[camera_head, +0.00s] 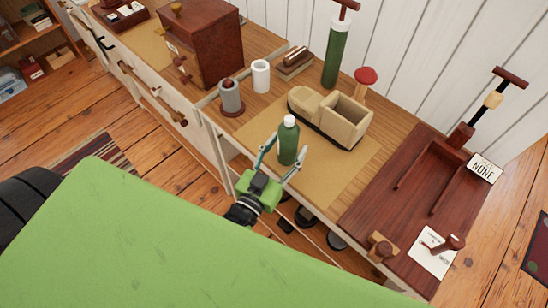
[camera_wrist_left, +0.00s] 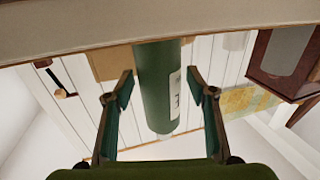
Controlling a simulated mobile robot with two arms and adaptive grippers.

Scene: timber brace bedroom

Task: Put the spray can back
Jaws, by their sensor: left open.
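The spray can (camera_head: 288,142) is a green cylinder with a pale cap, standing upright on the tan mat (camera_head: 345,190) on the wooden worktop. My left gripper (camera_head: 286,146) reaches in from the front edge with its two fingers open, one on each side of the can. In the left wrist view the can (camera_wrist_left: 158,90) appears upside down between the open fingers (camera_wrist_left: 160,76), with a gap on both sides and a white label on its right side. My right gripper is not in view.
Behind the can is a beige two-part caddy (camera_head: 333,114) with an empty box section. A grey canister (camera_head: 231,98) and white cup (camera_head: 261,76) stand left. A tall green cylinder with a T-handle (camera_head: 335,55) stands at the back. A dark red board (camera_head: 400,215) lies right.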

